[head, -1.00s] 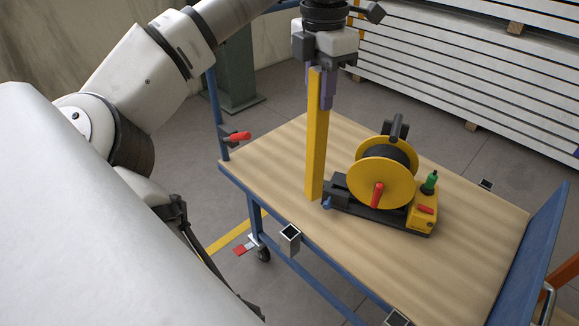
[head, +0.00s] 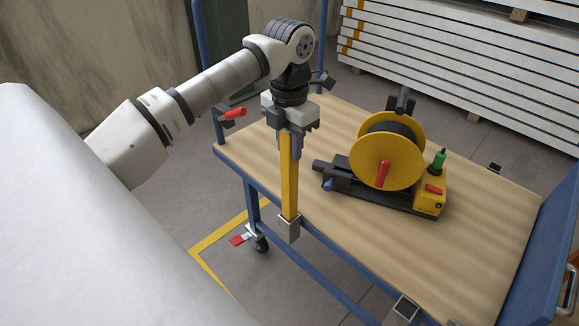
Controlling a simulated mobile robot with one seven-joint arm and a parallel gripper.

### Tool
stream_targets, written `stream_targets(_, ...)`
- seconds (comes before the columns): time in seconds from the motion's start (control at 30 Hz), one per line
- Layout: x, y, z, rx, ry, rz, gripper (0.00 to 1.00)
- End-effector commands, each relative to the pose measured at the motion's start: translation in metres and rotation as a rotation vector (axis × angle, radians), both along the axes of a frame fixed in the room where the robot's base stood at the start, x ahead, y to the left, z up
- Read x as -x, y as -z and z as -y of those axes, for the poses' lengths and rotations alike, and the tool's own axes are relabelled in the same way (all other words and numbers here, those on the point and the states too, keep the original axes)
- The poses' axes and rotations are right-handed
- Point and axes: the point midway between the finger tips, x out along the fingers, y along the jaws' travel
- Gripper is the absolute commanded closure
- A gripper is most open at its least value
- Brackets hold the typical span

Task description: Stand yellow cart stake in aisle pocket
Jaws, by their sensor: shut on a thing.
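My gripper (head: 290,148) is shut on the upper part of the yellow stake (head: 289,185). The stake is upright at the cart's near long edge. Its lower end meets the mouth of the square metal pocket (head: 289,230) on that edge. The pocket's front wall hides the stake's tip, so the end appears to be inside; how deep it sits cannot be told. The cart (head: 440,255) has a wooden deck and a blue frame.
A yellow cable reel (head: 390,155) on a dark base stands on the deck, right of the stake. Other empty pockets show at the near right edge (head: 405,308) and far edge (head: 495,167). A red-handled clamp (head: 233,114) sits on the left blue post. Stacked white panels (head: 470,60) stand behind.

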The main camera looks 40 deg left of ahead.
Motion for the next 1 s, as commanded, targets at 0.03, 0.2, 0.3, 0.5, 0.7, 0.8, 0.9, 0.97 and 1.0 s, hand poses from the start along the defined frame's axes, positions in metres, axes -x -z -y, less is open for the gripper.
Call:
stream_targets(0.03, 0.000, 0.008, 0.000, 0.001, 0.001, -0.001, 1.00)
stream_targets(0.2, 0.000, 0.018, 0.000, -0.001, 0.000, 0.000, 1.00)
stream_targets(0.3, 0.000, 0.029, 0.000, 0.001, 0.001, 0.000, 1.00)
stream_targets(0.5, 0.000, 0.057, 0.000, 0.000, 0.001, 0.000, 1.00)
stream_targets(0.7, 0.000, 0.059, 0.000, -0.001, 0.001, 0.000, 1.00)
stream_targets(0.8, 0.000, 0.060, 0.000, -0.001, 0.001, 0.000, 1.00)
stream_targets(0.9, 0.000, 0.064, 0.000, -0.001, 0.001, 0.000, 1.00)
stream_targets(0.97, 0.000, 0.062, 0.000, -0.001, 0.001, -0.001, 0.65)
stream_targets(1.0, 0.000, 0.062, 0.000, -0.001, 0.001, -0.001, 0.60)
